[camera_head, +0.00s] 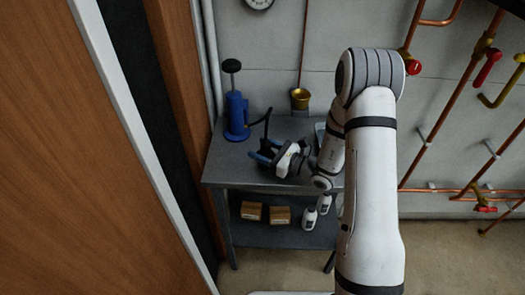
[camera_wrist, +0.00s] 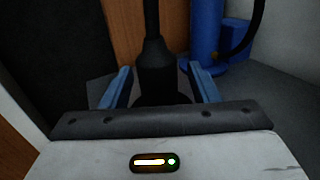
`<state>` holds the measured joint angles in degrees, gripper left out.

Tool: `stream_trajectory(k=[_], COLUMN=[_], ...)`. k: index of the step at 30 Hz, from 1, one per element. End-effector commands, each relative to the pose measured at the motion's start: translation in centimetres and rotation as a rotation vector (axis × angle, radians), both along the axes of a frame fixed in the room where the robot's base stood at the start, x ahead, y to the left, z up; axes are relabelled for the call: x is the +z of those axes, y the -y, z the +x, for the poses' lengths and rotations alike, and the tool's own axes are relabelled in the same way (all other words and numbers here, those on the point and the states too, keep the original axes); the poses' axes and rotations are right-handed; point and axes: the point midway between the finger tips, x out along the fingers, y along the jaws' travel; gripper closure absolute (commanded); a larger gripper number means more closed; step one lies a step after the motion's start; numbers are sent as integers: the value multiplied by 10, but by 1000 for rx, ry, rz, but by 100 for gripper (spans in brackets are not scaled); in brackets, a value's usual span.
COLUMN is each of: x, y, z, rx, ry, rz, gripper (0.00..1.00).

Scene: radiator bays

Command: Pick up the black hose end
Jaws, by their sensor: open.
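The black hose end (camera_wrist: 156,72) stands upright in the wrist view, a thick dark sleeve narrowing to a thin hose above. My gripper (camera_wrist: 160,86) is open, with one blue finger on each side of the hose end and a visible gap at both sides. Its lower part is hidden behind my gripper's body. In the head view my gripper (camera_head: 264,153) is over the table, and the hose end (camera_head: 267,143) shows small and dark at its fingers. The blue pump (camera_head: 236,117), with a black handle on top, stands just left of it.
The grey table (camera_head: 222,163) has a lower shelf with two cardboard boxes (camera_head: 280,215) and white bottles (camera_head: 310,219). Copper pipes (camera_head: 440,118) run along the right wall. A wooden door (camera_head: 90,170) fills the left.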

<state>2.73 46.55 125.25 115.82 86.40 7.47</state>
Motion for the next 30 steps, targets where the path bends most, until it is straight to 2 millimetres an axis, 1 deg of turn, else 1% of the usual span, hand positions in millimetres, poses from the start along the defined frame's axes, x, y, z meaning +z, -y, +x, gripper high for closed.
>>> stream_trajectory(k=[1,3,10,27,29,30], x=[0,0,0,0,0,0], y=[-5,-8,-8,-7,-7,-7], z=[2,4,5,5,5,5], rx=[1,0,-1,-2,-2,-2], ry=[0,0,1,1,1,1], rz=[0,0,0,0,0,0], gripper=[45,45,45,92,96,96])
